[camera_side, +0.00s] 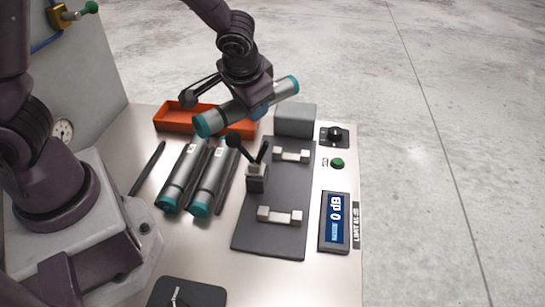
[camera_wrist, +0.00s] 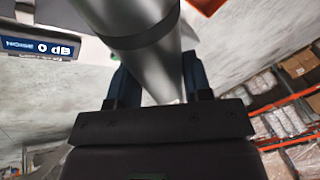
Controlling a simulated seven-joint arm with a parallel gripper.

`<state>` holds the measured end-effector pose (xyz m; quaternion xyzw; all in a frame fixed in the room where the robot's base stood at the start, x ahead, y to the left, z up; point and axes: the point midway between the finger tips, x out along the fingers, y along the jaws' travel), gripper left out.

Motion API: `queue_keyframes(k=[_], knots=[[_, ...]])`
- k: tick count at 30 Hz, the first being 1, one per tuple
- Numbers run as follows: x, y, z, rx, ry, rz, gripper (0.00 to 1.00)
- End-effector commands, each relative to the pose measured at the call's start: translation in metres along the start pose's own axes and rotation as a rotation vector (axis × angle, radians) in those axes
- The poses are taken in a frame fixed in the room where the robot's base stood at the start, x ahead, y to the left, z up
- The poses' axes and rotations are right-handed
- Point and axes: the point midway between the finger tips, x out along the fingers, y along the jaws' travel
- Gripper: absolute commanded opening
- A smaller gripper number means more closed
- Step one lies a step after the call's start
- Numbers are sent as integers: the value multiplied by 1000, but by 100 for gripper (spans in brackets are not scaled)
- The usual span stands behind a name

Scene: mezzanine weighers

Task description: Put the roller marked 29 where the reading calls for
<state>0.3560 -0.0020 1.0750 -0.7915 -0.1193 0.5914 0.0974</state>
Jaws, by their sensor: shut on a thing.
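My gripper (camera_side: 258,108) is shut on a grey roller with teal ends (camera_side: 230,116) and holds it in the air, tilted, above the back of the table. The same roller fills the middle of the wrist view (camera_wrist: 142,28), between the fingers (camera_wrist: 158,85). I cannot read its mark. Two similar rollers lie side by side, the left one (camera_side: 183,178) and the right one (camera_side: 213,180). A dark plate (camera_side: 272,238) carries two light cradles (camera_side: 291,155) (camera_side: 280,216), both empty. The display (camera_side: 336,220) reads 0 dB; it also shows in the wrist view (camera_wrist: 40,47) with NOISE.
An orange tray (camera_side: 172,118) stands at the back, partly behind the held roller. A grey block (camera_side: 295,120), a black knob (camera_side: 335,134) and a green button (camera_side: 337,163) are at the right.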

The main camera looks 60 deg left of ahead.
Motion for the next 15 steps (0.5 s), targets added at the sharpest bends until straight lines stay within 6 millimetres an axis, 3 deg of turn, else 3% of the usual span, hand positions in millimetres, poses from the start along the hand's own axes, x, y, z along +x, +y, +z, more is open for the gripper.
queue_keyframes(k=[5, 9, 15], knots=[[6, 27, -20, -23, -17, -21, 2], [1, 50, -40, -220, -77, -76, 2], [-15, 68, -52, -542, -173, -158, 2]])
